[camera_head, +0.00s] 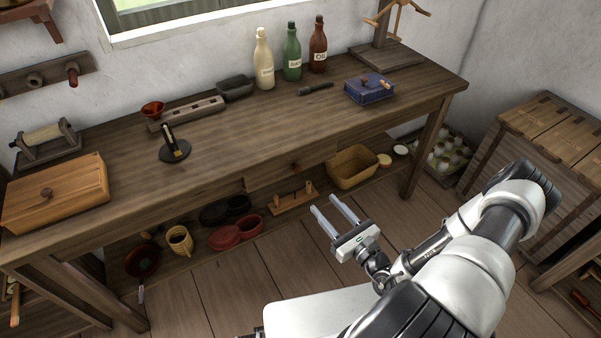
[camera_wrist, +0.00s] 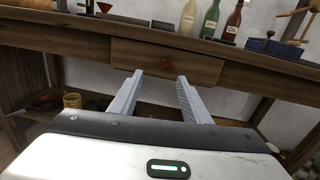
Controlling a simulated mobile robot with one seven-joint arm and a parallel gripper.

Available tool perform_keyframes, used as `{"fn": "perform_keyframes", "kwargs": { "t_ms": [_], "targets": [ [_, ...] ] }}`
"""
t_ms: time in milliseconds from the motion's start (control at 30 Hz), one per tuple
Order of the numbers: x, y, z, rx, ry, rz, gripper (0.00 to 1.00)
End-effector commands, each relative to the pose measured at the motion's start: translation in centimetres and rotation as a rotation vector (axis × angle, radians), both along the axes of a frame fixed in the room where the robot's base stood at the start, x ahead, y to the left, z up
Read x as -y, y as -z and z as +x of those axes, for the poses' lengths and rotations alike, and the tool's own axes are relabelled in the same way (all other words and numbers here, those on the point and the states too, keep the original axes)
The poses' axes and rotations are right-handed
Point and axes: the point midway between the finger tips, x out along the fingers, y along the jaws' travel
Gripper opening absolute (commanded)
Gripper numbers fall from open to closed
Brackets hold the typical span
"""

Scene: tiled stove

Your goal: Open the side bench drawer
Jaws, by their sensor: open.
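The bench drawer (camera_head: 268,178) sits under the front edge of the long wooden bench (camera_head: 225,135) and looks shut. Its small round brown knob (camera_head: 296,167) shows at the middle of the front. In the wrist view the drawer front (camera_wrist: 205,72) is straight ahead, with the knob (camera_wrist: 166,64) just above and between my fingertips. My gripper (camera_head: 323,204) is open and empty, in front of the drawer and apart from it. Its two pale fingers also show in the wrist view (camera_wrist: 159,76), pointing toward the drawer.
Bottles (camera_head: 291,57), a blue box (camera_head: 369,90) and a wooden box (camera_head: 55,193) stand on the bench top. A lower shelf holds a basket (camera_head: 353,167), a mug (camera_head: 180,240) and red bowls (camera_head: 228,236). A slatted bench (camera_head: 545,125) stands at right. The floor before the drawer is clear.

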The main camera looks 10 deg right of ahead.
Motion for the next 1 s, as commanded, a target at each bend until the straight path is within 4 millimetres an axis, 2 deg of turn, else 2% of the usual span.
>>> {"fn": "perform_keyframes", "kwargs": {
  "t_ms": [100,267,800,1000],
  "targets": [
    [0.5,1.4,-0.1,-0.022,0.067,0.029,0.43],
    [0.3,1.6,1.2,-0.024,0.079,0.031,0.43],
    [-3.4,1.7,11.9,-0.024,0.074,0.031,0.43],
    [-4.3,1.7,14.9,-0.024,0.074,0.032,0.43]
  ]
}}
